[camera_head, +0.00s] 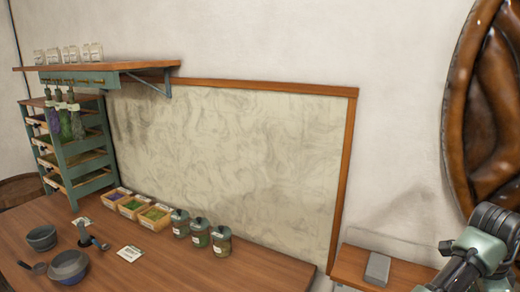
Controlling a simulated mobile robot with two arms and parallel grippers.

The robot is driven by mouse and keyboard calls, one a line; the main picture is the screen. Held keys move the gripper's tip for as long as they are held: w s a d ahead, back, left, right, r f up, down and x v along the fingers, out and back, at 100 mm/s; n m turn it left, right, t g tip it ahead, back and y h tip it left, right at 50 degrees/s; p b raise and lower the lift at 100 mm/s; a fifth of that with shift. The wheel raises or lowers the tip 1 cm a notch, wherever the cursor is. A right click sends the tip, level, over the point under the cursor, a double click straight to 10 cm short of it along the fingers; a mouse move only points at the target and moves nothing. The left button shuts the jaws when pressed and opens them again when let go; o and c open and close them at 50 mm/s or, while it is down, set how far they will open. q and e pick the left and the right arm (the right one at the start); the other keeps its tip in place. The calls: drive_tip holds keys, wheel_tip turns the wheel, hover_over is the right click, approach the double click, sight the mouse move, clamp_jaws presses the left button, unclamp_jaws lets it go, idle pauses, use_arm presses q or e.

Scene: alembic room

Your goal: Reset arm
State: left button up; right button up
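Part of my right arm (478,252) shows at the lower right corner, in front of a small wooden shelf (385,268). Only arm links and joints can be made out there; no gripper fingers are visible. My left arm and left gripper are not in view.
A wooden table (180,262) at the lower left holds a bowl (42,238), a second bowl (68,268), a card (130,253), small boxes (131,206) and lidded jars (200,233). A drawer rack (72,150) stands behind. A grey block (377,268) lies on the shelf.

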drive_tip(key=s+a+f+n+t+h, duration=0.3)
drive_tip(key=s+f+n+h, duration=0.15)
drive_tip(key=f+n, duration=0.55)
drive_tip(key=s+a+f+n+y, duration=0.4)
drive_tip(key=s+a+n, duration=0.35)
drive_tip(key=a, duration=0.45)
drive_tip(key=s+a+f+n+y, duration=0.45)
drive_tip(key=s+a+n, duration=0.35)
drive_tip(key=a, duration=0.4)
wheel_tip(320, 180, down, 32)
drive_tip(key=s+m+g+h+b, duration=0.1)
drive_tip(key=s+m+b, duration=0.1)
drive_tip(key=s+b, duration=0.15)
use_arm(q)
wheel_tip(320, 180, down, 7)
drive_tip(key=b, duration=0.3)
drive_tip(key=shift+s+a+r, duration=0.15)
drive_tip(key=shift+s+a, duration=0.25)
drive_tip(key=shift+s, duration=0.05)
use_arm(e)
drive_tip(key=s+d+f+g, duration=0.1)
drive_tip(key=s+d+f, duration=0.2)
drive_tip(key=s+f, duration=1.2)
wheel_tip(320, 180, down, 2)
drive_tip(key=shift+s+n, duration=0.15)
drive_tip(key=shift+n, duration=0.2)
drive_tip(key=shift+d, duration=0.1)
